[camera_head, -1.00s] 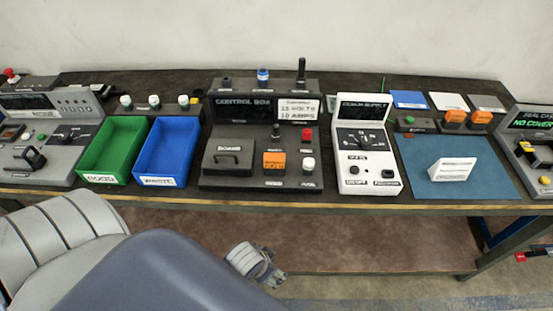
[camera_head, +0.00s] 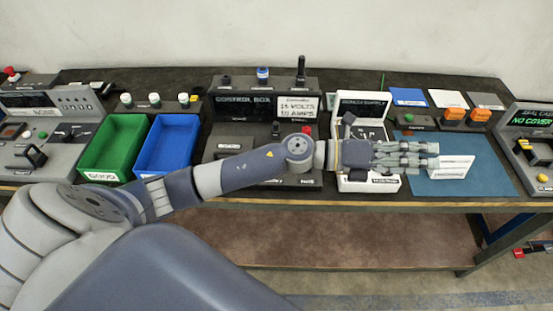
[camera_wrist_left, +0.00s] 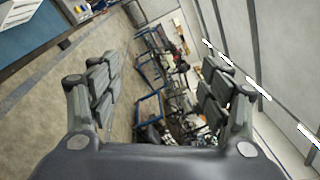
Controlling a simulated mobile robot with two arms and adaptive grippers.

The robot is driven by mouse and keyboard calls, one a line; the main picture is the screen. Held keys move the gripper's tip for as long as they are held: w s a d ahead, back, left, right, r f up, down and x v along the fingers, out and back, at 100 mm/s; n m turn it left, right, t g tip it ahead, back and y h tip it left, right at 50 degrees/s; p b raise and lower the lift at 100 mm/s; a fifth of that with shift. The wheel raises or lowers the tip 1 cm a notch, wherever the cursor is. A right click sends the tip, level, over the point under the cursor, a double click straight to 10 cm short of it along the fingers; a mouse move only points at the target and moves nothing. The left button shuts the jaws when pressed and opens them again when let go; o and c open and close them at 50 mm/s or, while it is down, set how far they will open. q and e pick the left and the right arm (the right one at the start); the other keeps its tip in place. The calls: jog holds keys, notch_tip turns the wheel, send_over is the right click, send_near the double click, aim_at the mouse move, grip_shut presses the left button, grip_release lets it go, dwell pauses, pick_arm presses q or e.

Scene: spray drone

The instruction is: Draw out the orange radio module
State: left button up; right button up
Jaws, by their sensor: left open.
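My left arm reaches across the control box (camera_head: 242,112). Its gripper (camera_head: 432,155) points right, over the blue mat (camera_head: 480,180), beside or in front of the white folded card (camera_head: 458,167); I cannot tell if they touch. In the left wrist view the gripper (camera_wrist_left: 160,100) is open, with nothing between its fingers. The orange module in the control box is hidden behind my arm. My right gripper is not in view.
A green bin (camera_head: 88,157) and a blue bin (camera_head: 148,150) stand left of the control box. The white supply unit (camera_head: 362,104) is partly covered by my left forearm and hand. Blue, white and grey plates lie behind the orange blocks. The bench's front edge is clear.

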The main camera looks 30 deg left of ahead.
pick_arm(q)
jog(key=s+a+f+m+g+y, duration=0.1)
jog(key=a+f+m+g+y, duration=0.6)
jog(key=a+f+m+y, duration=0.45)
jog(key=a+y, duration=0.1)
jog(key=a, duration=0.6)
jog(key=a+y, duration=0.2)
jog(key=a, duration=0.5)
jog(key=a+g+y, duration=0.1)
jog(key=a+y, duration=0.1)
jog(key=a, duration=0.5)
jog(key=shift+a+r+n, duration=0.35)
jog(key=shift+a+r, duration=0.05)
jog(key=shift+w, duration=0.1)
notch_tip(320, 180, down, 9)
jog(key=b, duration=0.5)
jog(key=shift+d+r+b, duration=0.1)
jog(key=shift+r+b, duration=0.1)
jog(key=shift+b, duration=0.1)
jog(key=shift+f, duration=0.25)
jog(key=shift+b, duration=0.3)
